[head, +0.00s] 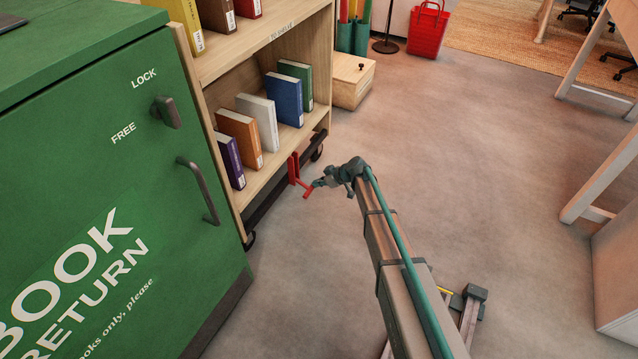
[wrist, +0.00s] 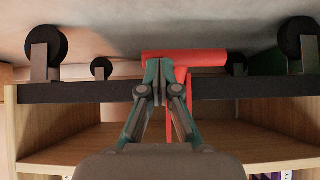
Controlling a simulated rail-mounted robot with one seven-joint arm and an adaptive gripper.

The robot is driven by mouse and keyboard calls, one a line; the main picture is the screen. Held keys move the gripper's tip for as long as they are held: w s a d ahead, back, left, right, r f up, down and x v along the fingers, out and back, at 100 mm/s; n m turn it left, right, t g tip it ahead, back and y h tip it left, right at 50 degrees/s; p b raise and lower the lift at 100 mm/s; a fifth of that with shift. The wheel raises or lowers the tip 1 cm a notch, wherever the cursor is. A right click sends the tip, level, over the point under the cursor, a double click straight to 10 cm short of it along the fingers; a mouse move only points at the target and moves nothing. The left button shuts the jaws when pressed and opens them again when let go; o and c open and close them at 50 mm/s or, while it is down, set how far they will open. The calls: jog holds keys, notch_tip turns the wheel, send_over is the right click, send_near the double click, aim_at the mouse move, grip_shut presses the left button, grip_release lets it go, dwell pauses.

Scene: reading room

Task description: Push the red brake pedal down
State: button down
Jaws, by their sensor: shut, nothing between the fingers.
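The red brake pedal (head: 309,191) sticks out low from the base of the wooden book cart (head: 222,105) in the head view. In the wrist view the red pedal (wrist: 190,59) shows as a wide bar with a red stem, in front of the cart's dark base rail. My gripper (head: 318,183) is shut and empty, with its fingertips close to the pedal. In the wrist view the gripper's fingertips (wrist: 161,68) overlap the pedal's bar and hide part of it. I cannot tell whether they touch it.
A green book return box (head: 190,260) stands at the left, close to the cart. The cart's wheels (wrist: 297,38) rest on the floor. A wooden box (head: 352,85) and a red basket (head: 428,30) stand behind.

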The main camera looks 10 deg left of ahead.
dwell(0.3)
jog(key=p+v, duration=0.4)
jog(key=v, duration=0.9)
jog(key=shift+r, duration=0.15)
